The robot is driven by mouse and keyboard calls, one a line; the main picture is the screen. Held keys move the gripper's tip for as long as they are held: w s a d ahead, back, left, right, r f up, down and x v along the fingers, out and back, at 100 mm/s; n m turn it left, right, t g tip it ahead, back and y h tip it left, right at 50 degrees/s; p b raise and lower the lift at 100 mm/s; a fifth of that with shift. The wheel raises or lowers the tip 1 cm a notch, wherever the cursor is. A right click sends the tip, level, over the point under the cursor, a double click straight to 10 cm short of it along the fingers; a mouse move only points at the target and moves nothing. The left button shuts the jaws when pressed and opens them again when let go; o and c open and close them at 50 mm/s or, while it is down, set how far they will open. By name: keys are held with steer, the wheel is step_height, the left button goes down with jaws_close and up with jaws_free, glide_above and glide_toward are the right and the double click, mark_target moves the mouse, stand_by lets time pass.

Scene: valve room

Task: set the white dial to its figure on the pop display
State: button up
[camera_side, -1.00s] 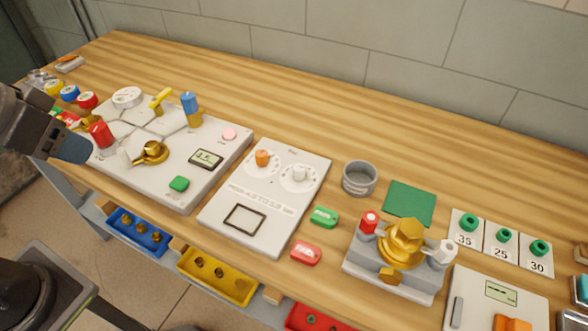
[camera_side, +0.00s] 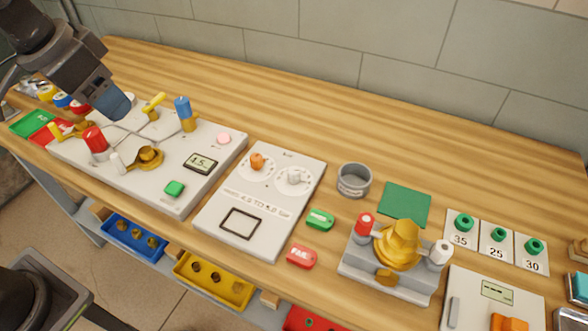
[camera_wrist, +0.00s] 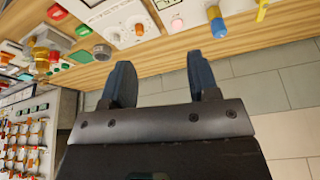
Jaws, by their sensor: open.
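The white dial (camera_side: 294,177) sits at the upper right of a flat white panel (camera_side: 222,209), beside an orange dial (camera_side: 257,161). Its exact setting is too small to read. Blurred lettering on the panel seems to end in "5.0 BAR". Below it is a dark-framed rectangle (camera_side: 241,223). A small display (camera_side: 201,163) on the left console seems to read 4.5 or 1.5; I cannot tell which screen is the pop display. My gripper (camera_side: 118,106) is above the left console, well left of the white dial. In the wrist view my gripper (camera_wrist: 163,72) is open and empty.
The left console (camera_side: 130,180) carries a blue-topped lever (camera_side: 185,112), a red knob (camera_side: 95,140) and brass valves. A grey cup (camera_side: 354,181), green mat (camera_side: 405,203) and brass valve block (camera_side: 395,253) stand right of the panel. The bench's back strip is clear.

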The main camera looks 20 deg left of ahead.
steer(key=w+d+m+g, duration=0.1)
steer(key=w+d+m, duration=0.1)
steer(key=w+d, duration=0.3)
steer(key=m+g, duration=0.3)
steer(key=m, duration=0.2)
glide_above(294, 170)
step_height(294, 170, down, 11)
step_height(294, 170, down, 13)
steer(key=shift+r, duration=0.1)
steer(key=shift+c, duration=0.2)
steer(key=c, duration=0.9)
